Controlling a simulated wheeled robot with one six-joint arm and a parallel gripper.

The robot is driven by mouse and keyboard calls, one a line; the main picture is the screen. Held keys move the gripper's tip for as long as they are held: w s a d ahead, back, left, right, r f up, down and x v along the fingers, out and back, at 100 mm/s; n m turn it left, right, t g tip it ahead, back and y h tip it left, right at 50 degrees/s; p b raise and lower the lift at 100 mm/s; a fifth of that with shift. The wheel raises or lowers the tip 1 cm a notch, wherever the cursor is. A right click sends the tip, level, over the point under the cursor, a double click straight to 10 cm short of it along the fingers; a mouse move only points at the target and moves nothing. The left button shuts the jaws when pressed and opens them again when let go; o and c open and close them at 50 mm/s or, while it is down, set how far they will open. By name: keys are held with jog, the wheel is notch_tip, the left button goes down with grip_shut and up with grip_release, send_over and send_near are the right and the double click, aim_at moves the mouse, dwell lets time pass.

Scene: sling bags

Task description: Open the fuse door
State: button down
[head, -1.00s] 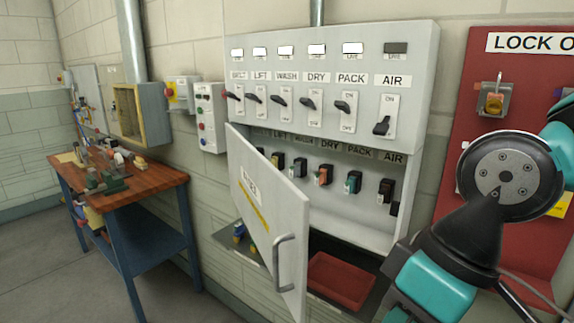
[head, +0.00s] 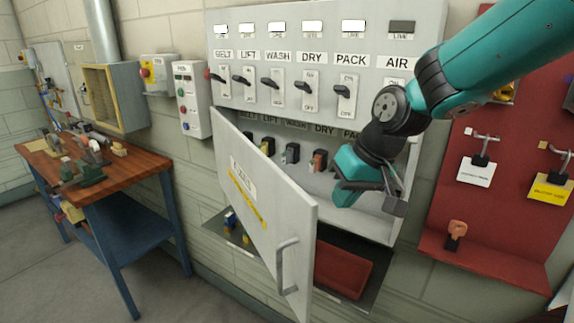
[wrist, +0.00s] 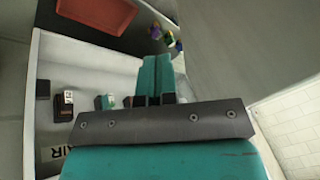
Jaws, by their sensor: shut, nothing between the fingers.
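The fuse door (head: 262,205) is a pale grey panel with a label, a yellow strip and a metal bar handle (head: 287,265). It stands ajar, swung out from the left side of the cabinet (head: 402,225). Its back fills the right of the wrist view (wrist: 225,50). My gripper (head: 345,196) is shut and empty, to the right of the door at the compartment's opening. It also shows in the wrist view (wrist: 155,75), its teal fingers together. It hides the right-hand fuses in the head view. I cannot tell whether it touches the door.
Fuses such as the orange one (head: 318,160) sit inside the compartment. A red tray (head: 342,270) lies on the shelf below. Switches line the panel above. A red lockout board (head: 490,215) is at right, a wooden workbench (head: 130,180) at left.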

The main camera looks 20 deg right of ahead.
jog(key=w+d+r+n+y, duration=0.1)
jog(key=w+r+n+y, duration=0.2)
jog(key=r, duration=0.8)
jog(key=w+a+f+p, duration=0.3)
jog(key=w+a+f, duration=0.1)
jog(key=a+f, duration=0.3)
jog(key=shift+a+f+t+p, duration=0.3)
jog(key=shift+a+f+p, duration=0.1)
jog(key=shift+a, duration=0.55)
jog(key=shift+a, duration=0.1)
